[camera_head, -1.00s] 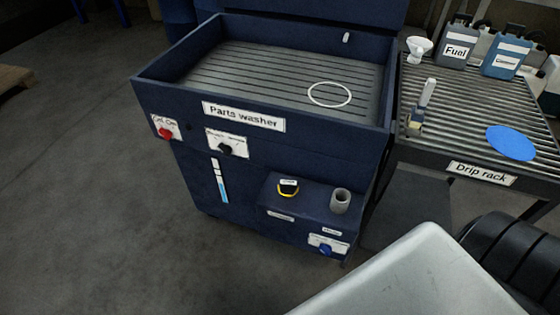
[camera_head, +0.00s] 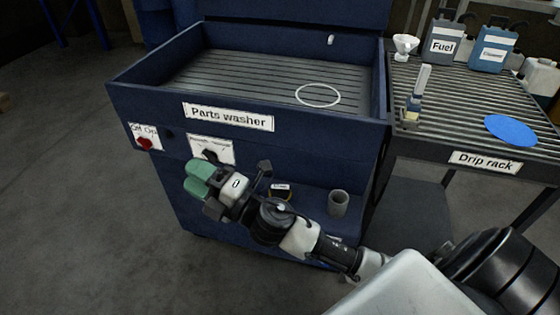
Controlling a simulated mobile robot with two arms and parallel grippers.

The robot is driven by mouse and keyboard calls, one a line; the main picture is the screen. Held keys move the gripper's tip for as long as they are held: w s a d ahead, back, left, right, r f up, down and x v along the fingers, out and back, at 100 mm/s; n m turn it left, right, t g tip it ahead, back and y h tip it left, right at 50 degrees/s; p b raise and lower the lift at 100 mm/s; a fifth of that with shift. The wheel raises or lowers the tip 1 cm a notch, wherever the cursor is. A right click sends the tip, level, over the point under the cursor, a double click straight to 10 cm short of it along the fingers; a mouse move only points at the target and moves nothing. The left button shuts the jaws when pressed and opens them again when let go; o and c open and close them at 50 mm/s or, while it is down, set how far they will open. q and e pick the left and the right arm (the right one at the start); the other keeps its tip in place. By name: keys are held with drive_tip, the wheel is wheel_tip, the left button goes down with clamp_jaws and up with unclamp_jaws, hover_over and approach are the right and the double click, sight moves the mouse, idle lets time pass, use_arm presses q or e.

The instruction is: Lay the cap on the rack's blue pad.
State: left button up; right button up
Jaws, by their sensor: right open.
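The blue pad (camera_head: 511,130) is a flat disc on the slatted drip rack (camera_head: 400,140) at the right, with nothing on it. A small round black-and-yellow thing with a white label, perhaps the cap (camera_head: 281,188), sits on the low front shelf of the parts washer. My right gripper partly hides it. My right gripper (camera_head: 236,187) is open in front of the washer's front panel, just left of this small thing and apart from it. I see nothing between its fingers. My left gripper is not in view.
A grey cup (camera_head: 339,203) stands on the shelf, right of the arm. The parts washer (camera_head: 240,150) has knobs on its front and a white ring (camera_head: 318,95) in its basin. The rack also holds a fuel can (camera_head: 444,42), a funnel (camera_head: 404,46) and an upright tool (camera_head: 416,95).

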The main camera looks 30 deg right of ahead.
drive_tip(key=a+n+g+y, duration=0.4)
drive_tip(key=n+g+y, duration=0.3)
drive_tip(key=n, duration=0.6)
drive_tip(key=n+g+h, duration=1)
drive_tip(key=g+h, duration=0.2)
drive_tip(key=h, duration=0.6)
hover_over(280, 186)
wheel_tip(280, 186, down, 9)
drive_tip(key=shift+f+b, duration=0.3)
wheel_tip(280, 186, down, 4)
drive_tip(key=b, duration=0.3)
drive_tip(key=shift+s+f, duration=0.1)
drive_tip(key=shift+f, duration=0.05)
wheel_tip(280, 186, down, 4)
drive_tip(key=shift+r+b, duration=0.2)
drive_tip(key=shift+b, duration=1.05)
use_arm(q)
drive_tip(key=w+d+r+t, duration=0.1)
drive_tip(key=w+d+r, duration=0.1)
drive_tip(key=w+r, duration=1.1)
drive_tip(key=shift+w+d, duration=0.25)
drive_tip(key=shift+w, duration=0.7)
use_arm(e)
drive_tip(key=shift+f, duration=0.2)
